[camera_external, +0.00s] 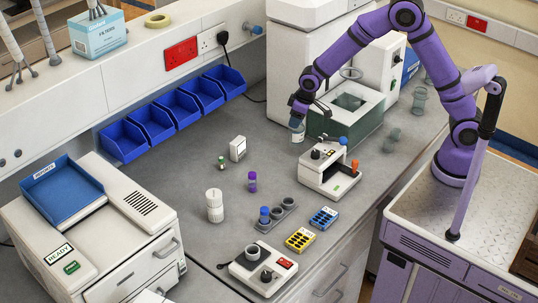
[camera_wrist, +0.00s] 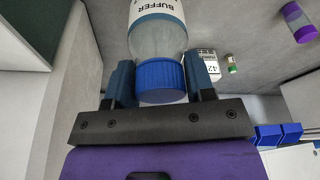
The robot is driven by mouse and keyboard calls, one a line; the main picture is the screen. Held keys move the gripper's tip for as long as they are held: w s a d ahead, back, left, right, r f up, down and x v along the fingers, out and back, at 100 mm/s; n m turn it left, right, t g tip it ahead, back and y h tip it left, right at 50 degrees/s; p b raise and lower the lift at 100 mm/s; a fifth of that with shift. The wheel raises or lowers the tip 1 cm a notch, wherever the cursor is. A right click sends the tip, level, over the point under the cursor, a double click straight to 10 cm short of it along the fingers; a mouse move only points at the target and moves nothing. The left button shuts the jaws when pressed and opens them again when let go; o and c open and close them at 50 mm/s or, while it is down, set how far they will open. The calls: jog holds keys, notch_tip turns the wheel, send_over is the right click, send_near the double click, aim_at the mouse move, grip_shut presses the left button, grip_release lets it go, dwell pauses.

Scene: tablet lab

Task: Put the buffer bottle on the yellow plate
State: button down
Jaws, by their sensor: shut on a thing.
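The buffer bottle (camera_wrist: 157,42) is clear with a blue cap and a white BUFFER label. My gripper (camera_wrist: 162,82) is shut on it at the cap, one finger on each side. In the external view the bottle (camera_external: 297,131) hangs below my gripper (camera_external: 298,112), beside the green-sided box and left of it. The bottle's lower end is cut off in the wrist view. The yellow plate (camera_external: 300,239), a small block with dark wells, lies on the bench at the front, well away from my gripper. Its top looks free.
A blue plate (camera_external: 323,217) lies right of the yellow one. A grey rack (camera_external: 277,214) with a blue-capped tube, a white device (camera_external: 263,268) and a white instrument (camera_external: 330,168) stand close by.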

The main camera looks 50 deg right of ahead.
jog(key=shift+s+d, duration=0.1)
jog(key=shift+s, duration=0.3)
notch_tip(320, 180, up, 14)
jog(key=f, duration=0.1)
jog(key=s+a+n, duration=0.3)
jog(key=s+a, duration=1.3)
jog(key=s, duration=0.1)
jog(key=s+a+n+g+y, duration=0.1)
jog(key=s+a+n, duration=0.15)
jog(key=s, duration=0.85)
jog(key=s+a+n, duration=0.1)
jog(key=s+a, duration=0.3)
jog(key=s, duration=0.7)
notch_tip(320, 180, down, 11)
jog(key=w+a+f, duration=0.4)
jog(key=w+a, duration=0.7)
jog(key=shift+a+f, duration=0.3)
jog(key=shift+a, duration=0.1)
jog(key=shift+w+f, duration=0.1)
